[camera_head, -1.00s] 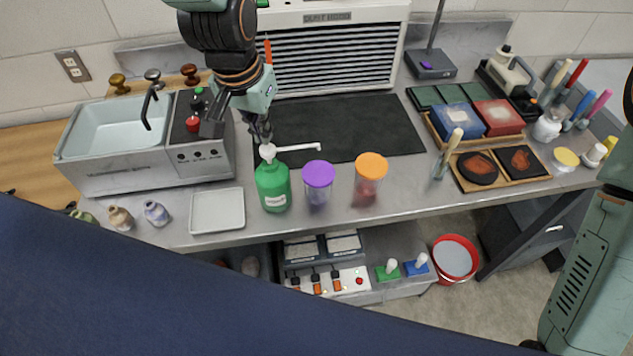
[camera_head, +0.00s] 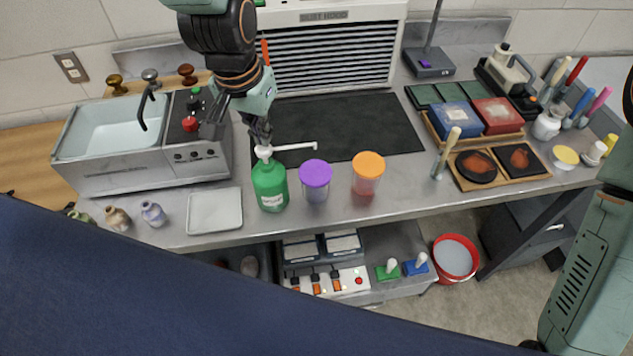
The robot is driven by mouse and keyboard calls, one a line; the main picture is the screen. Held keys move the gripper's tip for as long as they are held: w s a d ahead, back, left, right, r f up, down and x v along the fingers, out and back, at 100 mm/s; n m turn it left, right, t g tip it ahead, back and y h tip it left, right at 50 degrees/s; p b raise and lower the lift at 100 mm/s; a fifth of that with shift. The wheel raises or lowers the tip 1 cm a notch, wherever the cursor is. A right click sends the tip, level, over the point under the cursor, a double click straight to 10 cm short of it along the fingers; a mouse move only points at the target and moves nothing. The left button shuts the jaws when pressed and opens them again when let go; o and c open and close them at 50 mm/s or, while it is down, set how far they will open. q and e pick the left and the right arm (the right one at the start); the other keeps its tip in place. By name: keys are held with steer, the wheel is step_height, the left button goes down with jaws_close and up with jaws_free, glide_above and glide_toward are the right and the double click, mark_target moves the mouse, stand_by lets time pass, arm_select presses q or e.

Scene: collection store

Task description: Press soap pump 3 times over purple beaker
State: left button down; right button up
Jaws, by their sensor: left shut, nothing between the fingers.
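The green soap bottle (camera_head: 269,189) stands upright on the counter, with a white pump head and a spout (camera_head: 296,147) pointing right. The gripper partly hides the pump's top. My right gripper is out of view; only part of my right arm shows at the right edge.
An orange-topped beaker (camera_head: 367,174) stands right of the purple one. A white tray (camera_head: 214,210) lies left of the bottle. A small sink unit (camera_head: 110,130) is at the left. A dark mat (camera_head: 350,125) lies behind. Trays of boxes (camera_head: 480,120) stand at the right.

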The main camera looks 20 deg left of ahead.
arm_select(q)
steer(key=shift+s+a+f, duration=0.1)
steer(key=shift+a+f, duration=0.1)
steer(key=shift+f, duration=0.25)
steer(key=shift+d+f+b, duration=0.2)
steer(key=shift+f+b, duration=0.3)
steer(key=shift+f, duration=0.4)
steer(key=shift+s+r, duration=0.1)
steer(key=shift+r, duration=0.05)
steer(key=shift+a+r+p, duration=0.1)
steer(key=shift+r+p, duration=1.4)
steer(key=shift+p, duration=0.1)
steer(key=shift+f, duration=0.3)
